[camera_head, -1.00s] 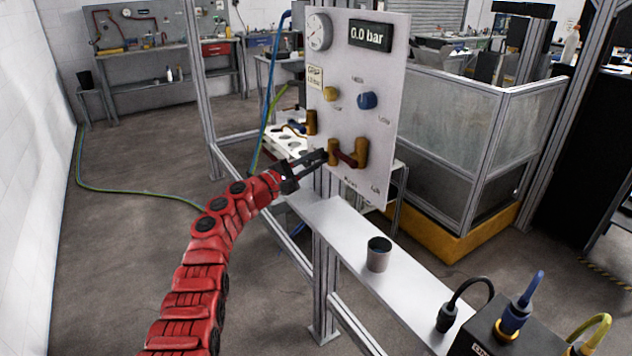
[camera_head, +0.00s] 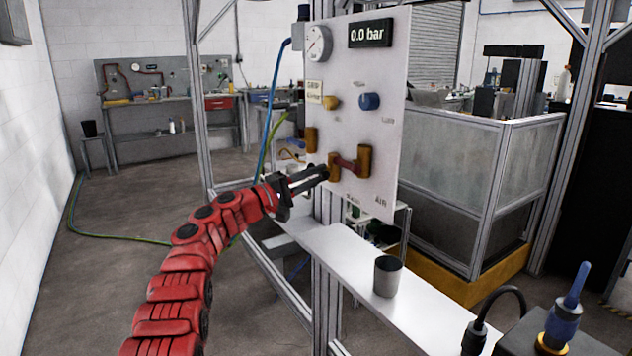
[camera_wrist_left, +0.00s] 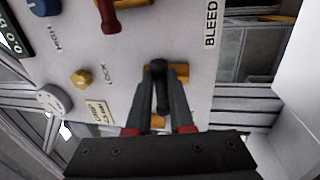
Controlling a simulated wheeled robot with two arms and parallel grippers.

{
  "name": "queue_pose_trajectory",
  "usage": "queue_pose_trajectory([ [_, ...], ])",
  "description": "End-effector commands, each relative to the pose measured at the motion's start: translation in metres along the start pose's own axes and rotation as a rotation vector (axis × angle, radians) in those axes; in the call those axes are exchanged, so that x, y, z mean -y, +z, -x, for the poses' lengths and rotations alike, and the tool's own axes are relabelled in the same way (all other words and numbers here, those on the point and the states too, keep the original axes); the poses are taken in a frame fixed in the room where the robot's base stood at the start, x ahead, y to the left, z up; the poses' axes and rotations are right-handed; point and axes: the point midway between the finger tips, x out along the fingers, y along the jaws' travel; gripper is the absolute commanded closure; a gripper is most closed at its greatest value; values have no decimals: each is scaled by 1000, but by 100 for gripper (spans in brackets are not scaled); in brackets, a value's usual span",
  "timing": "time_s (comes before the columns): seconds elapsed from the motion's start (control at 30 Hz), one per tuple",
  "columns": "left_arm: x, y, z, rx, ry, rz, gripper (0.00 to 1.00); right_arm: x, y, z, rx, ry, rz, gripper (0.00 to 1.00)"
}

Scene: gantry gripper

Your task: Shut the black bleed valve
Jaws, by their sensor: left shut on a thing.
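The panel (camera_head: 385,75) stands upright; its display (camera_head: 370,33) reads 0.0 bar. In the left wrist view, the black bleed valve lever (camera_wrist_left: 159,67) lies between my fingertips, over a brass body (camera_wrist_left: 181,73). The word BLEED (camera_wrist_left: 211,22) is printed near it. My left gripper (camera_head: 322,173) is shut on the lever, low on the panel's left part. In the head view, the dark fingers largely hide the lever. My right gripper is in neither view.
A red-handled brass valve (camera_head: 349,164) is right beside my left fingertips. A yellow knob (camera_head: 331,102) and a blue knob (camera_head: 370,101) sit above. A grey cup (camera_head: 388,276) stands on the ledge (camera_head: 350,250). A blue hose (camera_head: 269,105) hangs left of the panel.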

Motion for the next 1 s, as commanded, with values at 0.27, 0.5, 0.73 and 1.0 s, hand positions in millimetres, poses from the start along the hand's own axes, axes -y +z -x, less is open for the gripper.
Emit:
queue_pose_trajectory([
  [0.27,2,2,-1,8,-3,-8,100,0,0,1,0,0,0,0],
  [0.5,3,2,-1,8,-4,-7,69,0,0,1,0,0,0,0],
  [0.73,2,1,-1,5,-2,-6,51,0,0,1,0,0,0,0],
  [1.0,2,0,2,3,-2,-6,51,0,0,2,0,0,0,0],
])
